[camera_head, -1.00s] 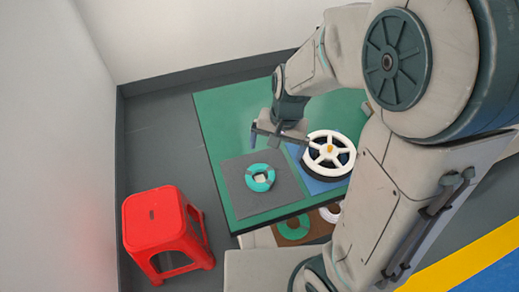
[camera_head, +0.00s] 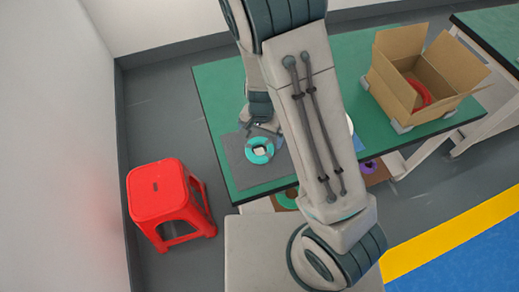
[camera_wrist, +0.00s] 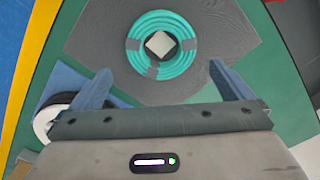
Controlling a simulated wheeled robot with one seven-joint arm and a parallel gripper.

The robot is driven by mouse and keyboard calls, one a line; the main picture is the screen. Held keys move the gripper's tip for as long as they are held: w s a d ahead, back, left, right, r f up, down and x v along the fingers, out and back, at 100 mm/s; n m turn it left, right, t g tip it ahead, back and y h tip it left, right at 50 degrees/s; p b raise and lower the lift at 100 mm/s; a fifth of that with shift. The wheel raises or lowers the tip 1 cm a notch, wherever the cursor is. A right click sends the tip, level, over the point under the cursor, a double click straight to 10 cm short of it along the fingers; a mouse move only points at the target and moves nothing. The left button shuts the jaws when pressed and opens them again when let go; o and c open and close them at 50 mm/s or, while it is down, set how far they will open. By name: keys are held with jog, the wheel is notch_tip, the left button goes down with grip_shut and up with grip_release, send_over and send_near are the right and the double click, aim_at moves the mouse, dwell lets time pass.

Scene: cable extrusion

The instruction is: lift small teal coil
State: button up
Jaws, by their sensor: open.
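The small teal coil (camera_head: 259,151) lies flat on a dark grey mat (camera_head: 240,176) on the green table. In the wrist view the teal coil (camera_wrist: 160,71) is a ring of several turns with grey bands around it and a pale square block (camera_wrist: 160,44) in its centre hole. My gripper (camera_wrist: 163,85) is open and empty. Its two fingers point toward the coil, one to each side of its near edge, apart from it. In the head view my gripper (camera_head: 262,128) is at the coil's far side, partly hidden by my arm.
A white reel (camera_wrist: 48,117) stands on a blue mat (camera_wrist: 68,80) beside the grey mat, mostly hidden by my arm in the head view. An open cardboard box (camera_head: 415,75) with a red coil (camera_head: 421,96) stands at the table's right. A red stool (camera_head: 160,195) is at the left.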

aim_at(260, 150)
jog(key=shift+w+a+f, duration=0.1)
jog(key=shift+f, duration=2.6)
jog(key=c, duration=0.9)
